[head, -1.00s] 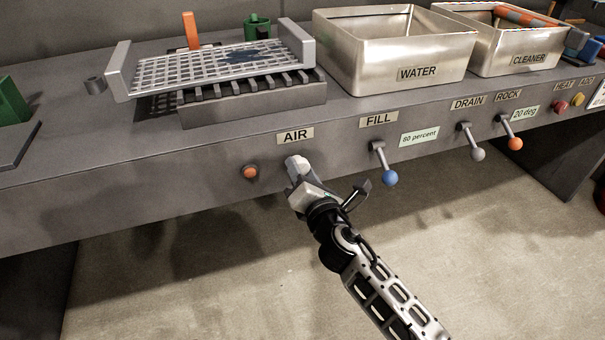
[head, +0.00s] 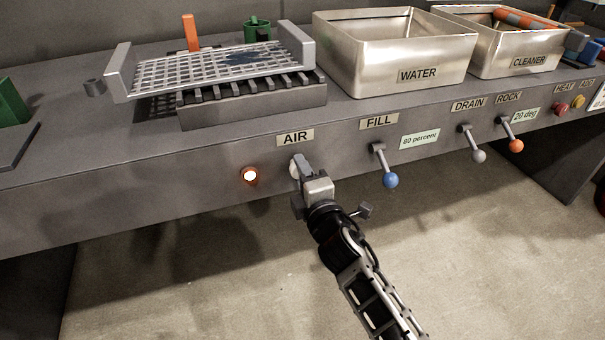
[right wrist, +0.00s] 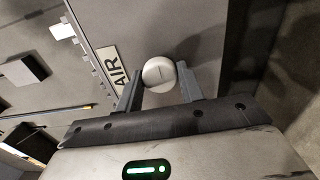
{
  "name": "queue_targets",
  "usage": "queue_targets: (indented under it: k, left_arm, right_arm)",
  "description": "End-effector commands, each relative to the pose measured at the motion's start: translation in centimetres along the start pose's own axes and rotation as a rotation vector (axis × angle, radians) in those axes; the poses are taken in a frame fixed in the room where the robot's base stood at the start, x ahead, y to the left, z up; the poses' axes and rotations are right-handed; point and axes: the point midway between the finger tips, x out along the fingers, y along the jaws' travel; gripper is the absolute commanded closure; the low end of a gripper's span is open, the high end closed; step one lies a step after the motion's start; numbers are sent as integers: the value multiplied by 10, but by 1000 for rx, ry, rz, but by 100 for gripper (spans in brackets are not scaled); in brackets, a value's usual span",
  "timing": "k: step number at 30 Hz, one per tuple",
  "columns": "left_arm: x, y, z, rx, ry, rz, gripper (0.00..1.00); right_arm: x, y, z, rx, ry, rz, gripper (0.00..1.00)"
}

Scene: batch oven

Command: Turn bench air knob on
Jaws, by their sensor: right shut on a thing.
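The bench air knob (right wrist: 159,74) is a round, pale knob with a line across its face, below the AIR label (head: 295,137) on the bench front. In the head view the knob (head: 294,170) is partly hidden by my right gripper (head: 301,172). In the right wrist view my right gripper (right wrist: 159,86) has one finger on each side of the knob and is shut on it. A round indicator lamp (head: 250,175) left of the knob glows bright white-orange. My left gripper is not in view.
The FILL lever (head: 390,179) with a blue ball is close on the right. DRAIN (head: 478,156) and ROCK (head: 515,145) levers are further right. A wire rack (head: 150,79) and the WATER tank (head: 418,73) stand above on the bench. The floor below is clear.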

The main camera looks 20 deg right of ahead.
Motion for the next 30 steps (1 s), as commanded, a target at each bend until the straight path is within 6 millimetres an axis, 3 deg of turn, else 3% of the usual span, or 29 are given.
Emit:
queue_targets:
  k: [20, 21, 22, 30]
  left_arm:
    - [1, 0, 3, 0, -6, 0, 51]
    - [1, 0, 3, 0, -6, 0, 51]
    - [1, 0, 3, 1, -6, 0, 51]
    - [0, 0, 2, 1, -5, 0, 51]
  right_arm:
    - [0, -2, 0, 57, 0, -3, 85]
    - [0, -2, 0, 57, 0, -3, 51]
    - [0, -2, 0, 57, 0, -3, 43]
    - [0, -1, 0, 54, 0, -1, 41]
